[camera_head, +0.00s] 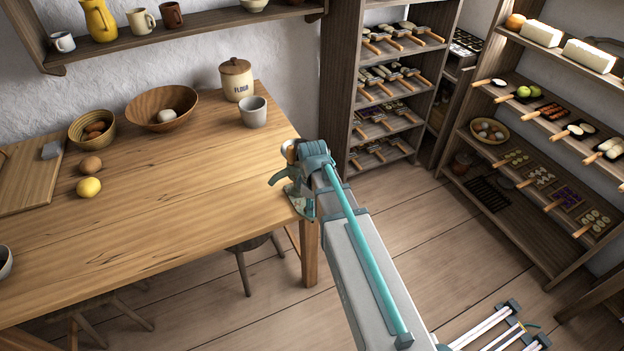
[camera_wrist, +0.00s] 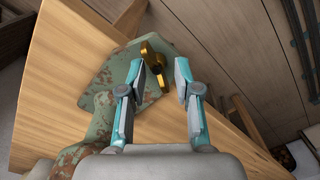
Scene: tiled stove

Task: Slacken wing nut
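A brass-coloured wing nut (camera_wrist: 155,58) shows in the wrist view, against a worn, rust-spotted green metal body (camera_wrist: 112,83) at the table edge. My gripper (camera_wrist: 161,70) is open and empty. I cannot tell whether the left finger touches the nut. In the head view, part of the green body (camera_head: 303,208) shows at the table's right corner, mostly behind my arm. The wing nut cannot be made out there.
Shelves (camera_head: 520,200) with food stand at right. Floor between is open.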

